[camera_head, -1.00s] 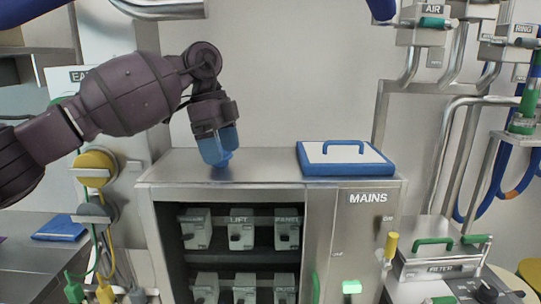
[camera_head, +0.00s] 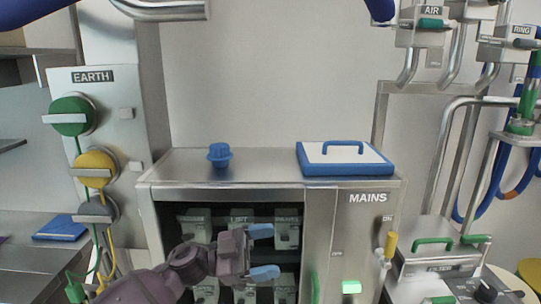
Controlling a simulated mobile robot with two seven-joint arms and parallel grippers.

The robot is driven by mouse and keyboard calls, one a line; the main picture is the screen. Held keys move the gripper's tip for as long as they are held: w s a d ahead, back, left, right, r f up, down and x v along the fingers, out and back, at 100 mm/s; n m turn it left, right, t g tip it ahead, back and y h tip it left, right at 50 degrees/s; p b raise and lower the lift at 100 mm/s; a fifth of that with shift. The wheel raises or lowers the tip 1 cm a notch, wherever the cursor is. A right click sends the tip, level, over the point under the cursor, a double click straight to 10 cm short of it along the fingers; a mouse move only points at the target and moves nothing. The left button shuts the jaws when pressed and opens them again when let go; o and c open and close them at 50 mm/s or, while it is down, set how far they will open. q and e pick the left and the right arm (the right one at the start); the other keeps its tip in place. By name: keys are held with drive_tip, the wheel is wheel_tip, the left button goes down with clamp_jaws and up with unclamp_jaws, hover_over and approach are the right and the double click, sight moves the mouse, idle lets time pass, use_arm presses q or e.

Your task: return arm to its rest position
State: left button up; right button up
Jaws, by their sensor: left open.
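My left gripper (camera_head: 263,252) is low in front of the metal cabinet's (camera_head: 220,185) open compartment. Its two blue fingers point right and are spread apart, with nothing between them. The purple-grey arm comes up from the bottom left and hides part of the compartment and its lower contents. A small blue knob-shaped piece (camera_head: 220,155) stands on the left part of the cabinet top, clear of the gripper. My right gripper is not in view.
A white panel with a blue rim and handle (camera_head: 345,158) lies on the cabinet top at right. Labelled switch units (camera_head: 286,231) stand inside the compartment. An EARTH panel (camera_head: 112,95) with coloured knobs is at left; pipes and a green-handled box (camera_head: 435,262) are at right.

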use_arm(q)
drive_tip(key=s+a+f+n+t+y, duration=0.2)
drive_tip(key=a+f+n+t+y, duration=0.5)
drive_tip(key=a+f+n+t, duration=0.15)
drive_tip(key=s+a+f+n+t+y, duration=0.3)
drive_tip(key=a+f+n+t+y, duration=0.35)
drive_tip(key=f+n+t, duration=0.3)
drive_tip(key=s+a+f+n+g+y, duration=0.1)
drive_tip(key=s+a+f+g+y, duration=0.2)
drive_tip(key=s+a+f, duration=0.3)
drive_tip(key=s+a+f+n+g+y, duration=0.2)
drive_tip(key=s+a+f+g+y, duration=0.1)
drive_tip(key=s+f, duration=0.5)
drive_tip(key=s+a+y, duration=0.1)
drive_tip(key=s+a, duration=0.1)
drive_tip(key=s, duration=0.1)
drive_tip(key=shift+s+a+f, duration=0.15)
drive_tip(key=shift+s+a, duration=0.05)
drive_tip(key=shift+a, duration=0.2)
